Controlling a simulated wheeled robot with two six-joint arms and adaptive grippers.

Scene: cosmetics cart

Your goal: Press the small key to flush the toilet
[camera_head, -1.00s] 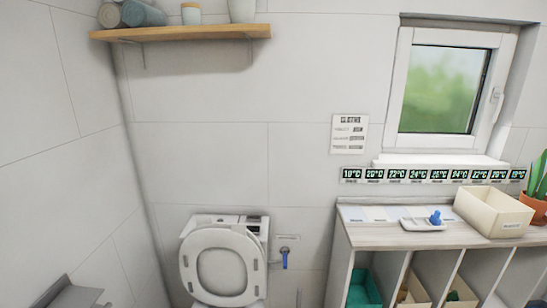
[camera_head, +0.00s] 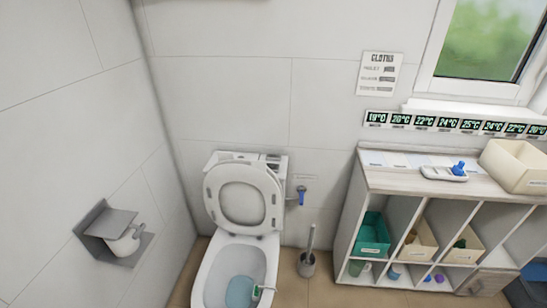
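The toilet (camera_head: 208,270) stands against the back wall in the head view, with its seat and lid (camera_head: 244,196) raised upright. Bluish water shows in the bowl. A cistern top (camera_head: 222,157) shows behind the raised lid, with a small grey panel (camera_head: 272,159) at its right end. The keys on that panel are too small to tell apart. Neither of my grippers is in view.
A grey paper holder (camera_head: 108,224) is on the left wall. A toilet brush (camera_head: 307,262) and a blue-handled valve (camera_head: 301,197) are right of the toilet. A shelf unit (camera_head: 378,180) with bins stands further right.

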